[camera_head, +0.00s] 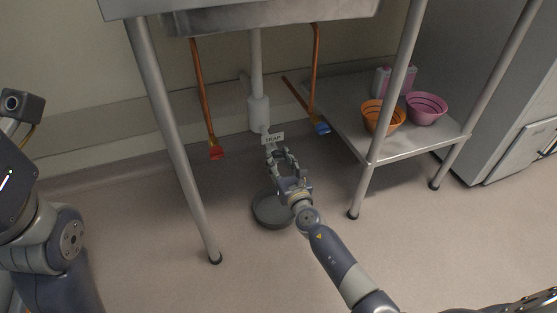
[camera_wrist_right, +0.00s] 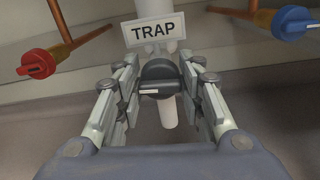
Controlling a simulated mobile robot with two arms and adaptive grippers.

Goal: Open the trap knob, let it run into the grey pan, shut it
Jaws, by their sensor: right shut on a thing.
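The dark trap knob (camera_wrist_right: 160,75) sits under a white label reading TRAP (camera_wrist_right: 154,29) in the right wrist view. The label also shows in the head view (camera_head: 273,138). My right gripper (camera_wrist_right: 160,88) is shut on the trap knob, with a finger on each side. In the head view my right gripper (camera_head: 281,160) hides the knob. A pale spout (camera_wrist_right: 168,112) points down below the knob. The grey pan (camera_head: 266,212) lies on the floor below, partly hidden by my right gripper. I see no liquid running. My left gripper is out of view.
A red valve handle (camera_head: 216,152) hangs left of the trap and a blue one (camera_head: 321,127) right of it, both on copper pipes. Sink legs (camera_head: 180,150) stand on either side. A shelf (camera_head: 352,138) holds an orange bowl (camera_head: 384,116) and a pink bowl (camera_head: 427,108).

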